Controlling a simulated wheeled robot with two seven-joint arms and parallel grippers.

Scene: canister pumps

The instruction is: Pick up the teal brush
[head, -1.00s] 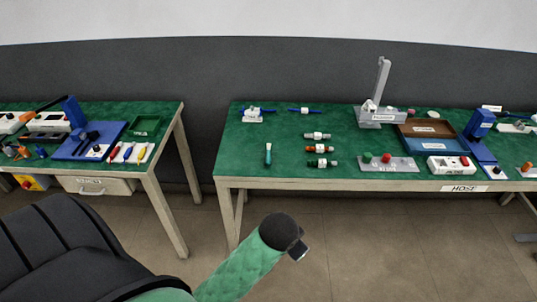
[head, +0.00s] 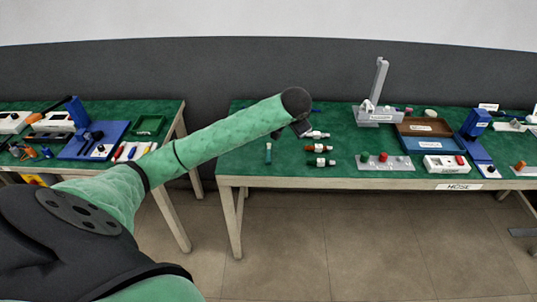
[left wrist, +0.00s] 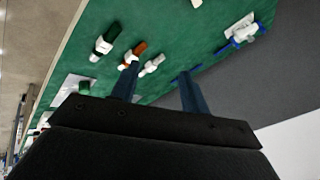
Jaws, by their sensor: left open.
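The teal brush (head: 268,153) stands out on the green table top of the right-hand table, near its front left corner, its pale end towards the back. My left gripper (head: 302,129) is in the air over that table, right of the brush and a little further back in the picture, apart from it. In the left wrist view the gripper's two blue fingers (left wrist: 158,72) are spread with nothing held between them. I cannot make out the brush there; only a small white piece shows at the top edge. My right gripper is out of view.
A silver fitting (head: 317,135), an orange one (head: 319,148) and a green one (head: 320,162) lie in a row right of the brush. A blue and white valve (left wrist: 240,32) lies towards the back. A grey block with knobs (head: 386,163) is further right.

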